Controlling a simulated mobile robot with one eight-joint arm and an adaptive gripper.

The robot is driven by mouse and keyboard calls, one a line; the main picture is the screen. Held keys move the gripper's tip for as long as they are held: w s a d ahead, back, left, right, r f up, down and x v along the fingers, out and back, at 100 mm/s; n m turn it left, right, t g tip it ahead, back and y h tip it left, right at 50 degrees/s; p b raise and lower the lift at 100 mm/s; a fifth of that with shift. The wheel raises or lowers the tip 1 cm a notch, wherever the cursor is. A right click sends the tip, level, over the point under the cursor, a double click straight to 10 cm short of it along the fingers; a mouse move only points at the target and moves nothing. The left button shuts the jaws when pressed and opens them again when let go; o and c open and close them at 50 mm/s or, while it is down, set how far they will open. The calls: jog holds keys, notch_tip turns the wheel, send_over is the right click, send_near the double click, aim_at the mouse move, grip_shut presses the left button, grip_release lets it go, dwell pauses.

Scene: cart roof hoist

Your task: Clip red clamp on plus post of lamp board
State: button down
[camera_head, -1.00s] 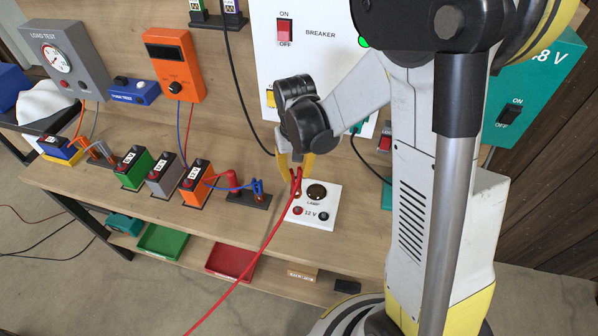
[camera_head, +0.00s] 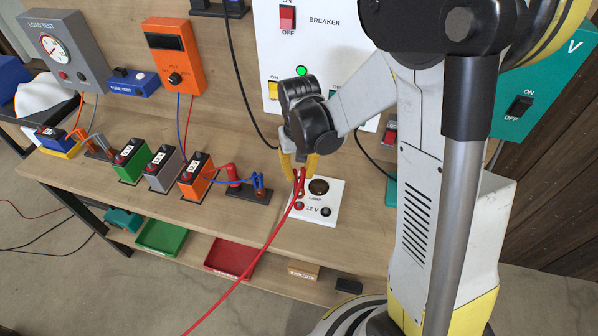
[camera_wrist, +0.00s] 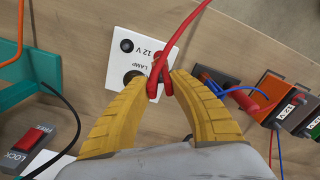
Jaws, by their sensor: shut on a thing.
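The white lamp board (camera_head: 313,220) lies on the bench, with a round dark lamp (camera_head: 318,187), a red post (camera_head: 299,206) and a black post (camera_head: 326,212). My gripper (camera_head: 298,176) is above its left edge, yellow fingers pointing down, shut on the red clamp (camera_head: 300,182). A red cable (camera_head: 262,247) runs from the clamp toward the lower left.
Left of the board stand a dark holder (camera_head: 248,194) with red and blue clamps, then orange, grey and green blocks. The breaker panel (camera_head: 330,50) rises behind. A teal box (camera_head: 391,192) is to the right. Bare bench lies in front of the board.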

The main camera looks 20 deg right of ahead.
aim_at(299, 186)
jog(key=shift+f+b, duration=0.85)
jog(key=shift+f, duration=0.45)
jog(key=shift+f+b, duration=1.6)
jog(key=shift+b, duration=0.35)
dwell(0.7)
jog(key=c, duration=1.2)
grip_release()
notch_tip(299, 186, up, 12)
jog(key=shift+r, duration=0.1)
